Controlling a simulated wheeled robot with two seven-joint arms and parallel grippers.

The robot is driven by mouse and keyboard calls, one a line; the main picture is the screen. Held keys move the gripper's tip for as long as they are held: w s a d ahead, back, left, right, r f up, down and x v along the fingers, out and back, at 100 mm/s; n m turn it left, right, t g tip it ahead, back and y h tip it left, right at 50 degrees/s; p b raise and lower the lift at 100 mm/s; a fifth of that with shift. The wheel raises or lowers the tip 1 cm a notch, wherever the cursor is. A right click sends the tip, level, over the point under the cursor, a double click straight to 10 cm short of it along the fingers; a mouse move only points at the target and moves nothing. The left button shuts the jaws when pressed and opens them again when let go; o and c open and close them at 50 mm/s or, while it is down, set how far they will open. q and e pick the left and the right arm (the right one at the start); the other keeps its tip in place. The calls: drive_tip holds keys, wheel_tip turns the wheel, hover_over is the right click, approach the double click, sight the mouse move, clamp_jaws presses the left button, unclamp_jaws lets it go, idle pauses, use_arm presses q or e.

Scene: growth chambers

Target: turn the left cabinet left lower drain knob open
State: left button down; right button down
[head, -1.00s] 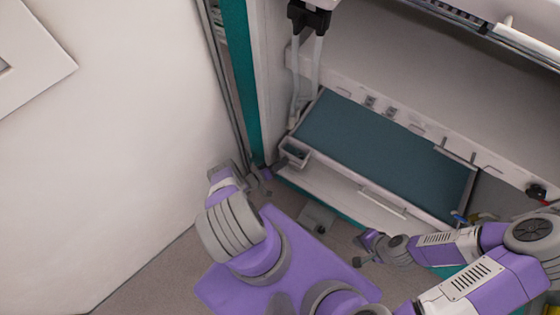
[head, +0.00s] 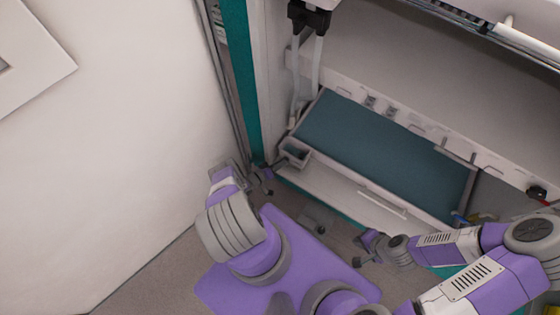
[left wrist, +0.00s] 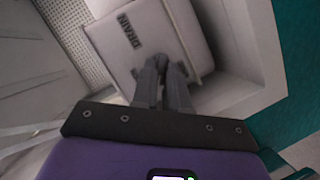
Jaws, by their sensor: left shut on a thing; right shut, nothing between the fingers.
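In the left wrist view, the two grey fingers of my left gripper (left wrist: 162,72) are close together, shut on the drain knob. The fingers hide the knob itself. They reach to a white box front with a dark DRAIN label (left wrist: 130,30) above and left of them. In the head view my left gripper (head: 266,178) is at the lower left corner of the cabinet, and the knob is too small to make out there. My right gripper (head: 362,252) is shut and empty, in front of the cabinet's lower front and apart from it.
A tray with a dark teal mat (head: 375,150) lies inside the cabinet, with a small grey box (head: 296,152) at its left corner. A white front with a handle (head: 382,204) is below. A white wall (head: 110,150) stands close to the left.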

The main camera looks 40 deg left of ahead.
use_arm(q)
drive_tip(key=m+y, duration=0.1)
drive_tip(key=m, duration=0.1)
drive_tip(key=m+g+y+p, duration=0.1)
drive_tip(key=m+y, duration=0.1)
drive_tip(key=d+m+y+p, duration=0.1)
drive_tip(key=m, duration=0.2)
drive_tip(key=shift+r+y, duration=0.2)
drive_tip(key=shift+y, duration=0.1)
idle(0.3)
drive_tip(key=shift+g, duration=0.3)
drive_tip(key=c, duration=1.1)
unclamp_jaws()
drive_tip(key=shift+c, duration=0.2)
drive_tip(key=shift+p, duration=0.3)
